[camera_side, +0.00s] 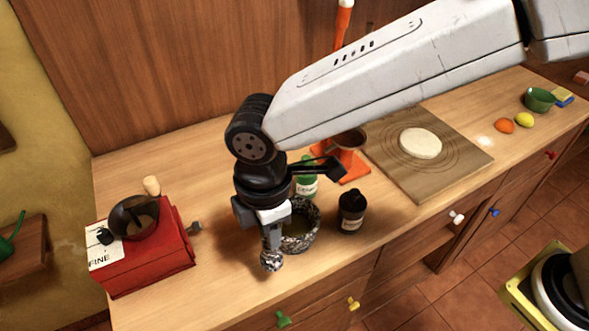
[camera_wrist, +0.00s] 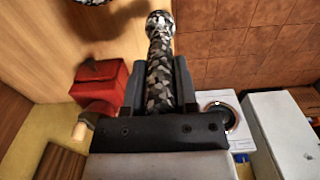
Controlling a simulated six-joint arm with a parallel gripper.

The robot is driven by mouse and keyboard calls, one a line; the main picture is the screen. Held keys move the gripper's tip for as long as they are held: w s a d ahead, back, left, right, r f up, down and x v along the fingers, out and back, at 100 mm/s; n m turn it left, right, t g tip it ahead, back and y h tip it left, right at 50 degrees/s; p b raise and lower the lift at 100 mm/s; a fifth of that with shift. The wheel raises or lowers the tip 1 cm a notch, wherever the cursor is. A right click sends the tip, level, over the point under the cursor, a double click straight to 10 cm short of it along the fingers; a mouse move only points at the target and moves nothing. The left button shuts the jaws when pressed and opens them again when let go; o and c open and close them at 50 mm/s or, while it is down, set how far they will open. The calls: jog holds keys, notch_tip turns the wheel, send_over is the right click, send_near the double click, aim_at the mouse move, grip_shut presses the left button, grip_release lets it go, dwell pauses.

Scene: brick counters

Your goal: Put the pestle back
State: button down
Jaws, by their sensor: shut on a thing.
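The pestle (camera_side: 271,261) has a black, white and grey mottled pattern. My gripper (camera_side: 271,238) is shut on it, and its rounded end hangs below the fingers in the side view. In the wrist view the pestle (camera_wrist: 160,62) lies between the two fingers, with its knob end pointing away. The matching mottled mortar (camera_side: 304,228) stands on the counter just right of and behind my gripper, partly hidden by it. The pestle appears outside the mortar, on its near left side; whether they touch I cannot tell. A mottled edge, likely the mortar (camera_wrist: 96,2), shows at the top of the wrist view.
A red grinder box (camera_side: 150,255) with a dark bowl stands at left. A dark bottle (camera_side: 351,212) stands close right of the mortar, a green bottle (camera_side: 307,178) behind it. An orange stand (camera_side: 352,166) and a board with dough (camera_side: 470,160) lie further right. The counter's front edge is close.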

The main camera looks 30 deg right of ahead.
jog(key=w+a+f, duration=0.3)
jog(key=f, duration=0.2)
jog(key=shift+w+f, duration=0.2)
jog(key=shift+w, duration=0.15)
jog(key=shift+a+f, duration=0.1)
jog(key=shift+w+a+f, duration=0.1)
jog(key=shift+w+f, duration=0.1)
jog(key=shift+f, duration=1.55)
jog(key=shift+f, duration=0.15)
jog(key=shift+c, duration=2)
grip_release()
notch_tip(320, 180, up, 12)
